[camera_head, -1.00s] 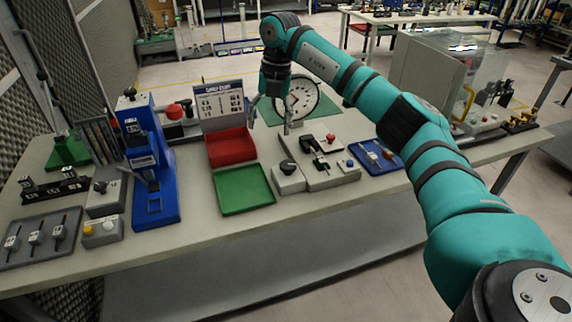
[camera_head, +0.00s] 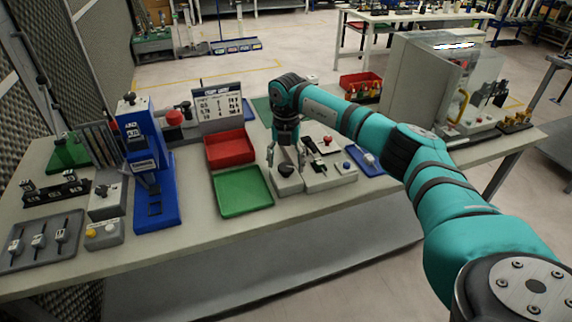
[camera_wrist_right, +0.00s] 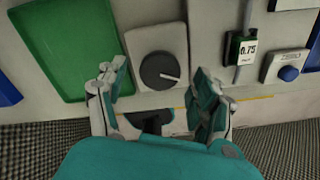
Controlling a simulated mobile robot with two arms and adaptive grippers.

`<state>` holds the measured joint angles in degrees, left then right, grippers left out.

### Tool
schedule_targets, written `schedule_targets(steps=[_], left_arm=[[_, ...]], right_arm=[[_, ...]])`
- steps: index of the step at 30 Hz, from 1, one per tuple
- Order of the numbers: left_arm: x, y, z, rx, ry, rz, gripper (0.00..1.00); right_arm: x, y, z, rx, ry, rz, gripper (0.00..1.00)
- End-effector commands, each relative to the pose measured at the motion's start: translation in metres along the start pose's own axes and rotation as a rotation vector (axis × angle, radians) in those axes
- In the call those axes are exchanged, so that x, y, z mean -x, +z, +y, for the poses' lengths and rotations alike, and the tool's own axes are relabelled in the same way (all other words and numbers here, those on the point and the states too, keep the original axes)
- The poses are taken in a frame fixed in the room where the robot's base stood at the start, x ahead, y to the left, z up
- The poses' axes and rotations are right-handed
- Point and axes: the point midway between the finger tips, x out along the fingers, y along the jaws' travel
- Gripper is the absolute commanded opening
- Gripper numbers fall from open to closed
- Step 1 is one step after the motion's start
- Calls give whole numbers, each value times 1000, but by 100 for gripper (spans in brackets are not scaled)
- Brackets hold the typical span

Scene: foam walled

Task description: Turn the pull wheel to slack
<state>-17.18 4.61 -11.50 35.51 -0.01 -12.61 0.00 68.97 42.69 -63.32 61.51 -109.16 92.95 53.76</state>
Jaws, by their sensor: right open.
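A round dark knob with a pale pointer line (camera_wrist_right: 160,70), which I take to be the pull wheel, sits on a light grey box (camera_wrist_right: 143,42). In the head view the knob (camera_head: 286,170) is on the front of the table, right of the green tray. My right gripper (camera_head: 286,158) points down just above it. In the wrist view its open fingers (camera_wrist_right: 159,86) lie on either side of the knob, with a gap on both sides; I see no contact. The pointer aims to the right and slightly down. My left gripper is not in view.
The green tray (camera_head: 242,191) and red tray (camera_head: 230,148) lie left of the knob. The blue press (camera_head: 150,165) stands further left.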

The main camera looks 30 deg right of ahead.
Motion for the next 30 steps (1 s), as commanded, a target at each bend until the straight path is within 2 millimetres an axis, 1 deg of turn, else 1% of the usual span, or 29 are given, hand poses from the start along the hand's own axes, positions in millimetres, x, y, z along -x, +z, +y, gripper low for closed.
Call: schedule_targets(steps=[3,6,10,16,27,29,30], left_arm=[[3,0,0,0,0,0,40],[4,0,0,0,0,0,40],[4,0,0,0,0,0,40],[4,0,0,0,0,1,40],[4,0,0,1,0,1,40],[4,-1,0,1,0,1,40],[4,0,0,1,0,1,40]], right_arm=[[-14,0,0,1,-1,1,68],[-21,0,0,0,-1,0,68],[-24,0,0,0,0,-1,68],[-25,0,0,0,0,-1,68],[-24,0,0,0,0,-1,20],[-24,0,0,0,0,-1,12],[-24,0,0,0,0,-1,11]])
